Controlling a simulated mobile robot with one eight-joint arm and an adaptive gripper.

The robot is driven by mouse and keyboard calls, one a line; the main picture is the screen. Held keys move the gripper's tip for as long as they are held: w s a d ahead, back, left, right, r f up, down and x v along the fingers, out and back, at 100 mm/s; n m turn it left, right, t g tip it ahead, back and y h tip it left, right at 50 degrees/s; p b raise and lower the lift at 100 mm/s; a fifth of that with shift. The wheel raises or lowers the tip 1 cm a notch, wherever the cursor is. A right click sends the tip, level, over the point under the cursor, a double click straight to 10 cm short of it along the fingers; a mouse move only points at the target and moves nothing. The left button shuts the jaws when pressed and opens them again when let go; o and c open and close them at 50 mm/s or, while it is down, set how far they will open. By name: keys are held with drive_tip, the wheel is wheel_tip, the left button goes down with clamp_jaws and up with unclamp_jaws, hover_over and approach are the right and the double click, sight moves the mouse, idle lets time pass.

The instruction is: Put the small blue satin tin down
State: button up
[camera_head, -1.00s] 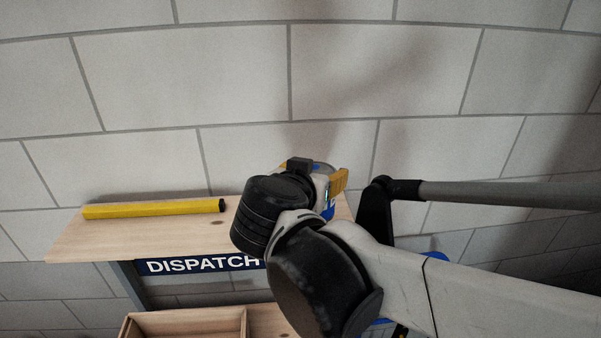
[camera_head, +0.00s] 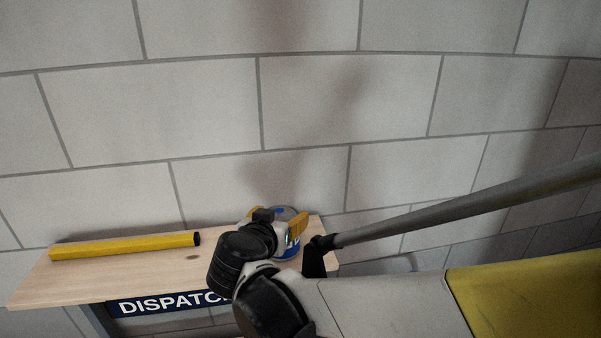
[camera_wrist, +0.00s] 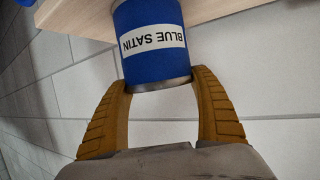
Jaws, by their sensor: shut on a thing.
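The small blue satin tin (camera_wrist: 150,52) fills the top of the wrist view, with a white label reading BLUE SATIN upside down. Its metal rim lies between the two yellow fingers of my gripper (camera_wrist: 163,103), which is shut on it. In the head view my gripper (camera_head: 284,222) is over the right end of the wooden shelf, and a part of the blue tin (camera_head: 291,252) shows below the fingers. The tin is at the shelf board; whether its base touches the wood I cannot tell. My wrist hides much of it.
A yellow batten (camera_head: 125,246) with a dark end lies along the back of the shelf (camera_head: 85,281), left of my gripper. The board between them is bare. A DISPATCH sign (camera_head: 165,304) hangs under the front edge. A block wall (camera_head: 330,100) stands close behind.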

drive_tip(key=o, duration=1.4)
drive_tip(key=shift+o, duration=0.2)
drive_tip(key=v, duration=1.2)
drive_tip(key=d+f+g+h, duration=0.1)
drive_tip(key=d+f+g, duration=0.15)
drive_tip(key=d, duration=0.55)
drive_tip(key=d+f+g, duration=0.2)
drive_tip(key=d+f, duration=0.1)
drive_tip(key=d, duration=0.6)
drive_tip(key=s+d+f+n+g+y, duration=0.1)
drive_tip(key=s+d+f, duration=0.3)
drive_tip(key=s+d, duration=0.6)
drive_tip(key=shift+d+f+n+y+b, duration=0.3)
drive_tip(key=shift+d+y+b, duration=0.15)
drive_tip(key=shift+y, duration=0.45)
drive_tip(key=shift+g, duration=0.25)
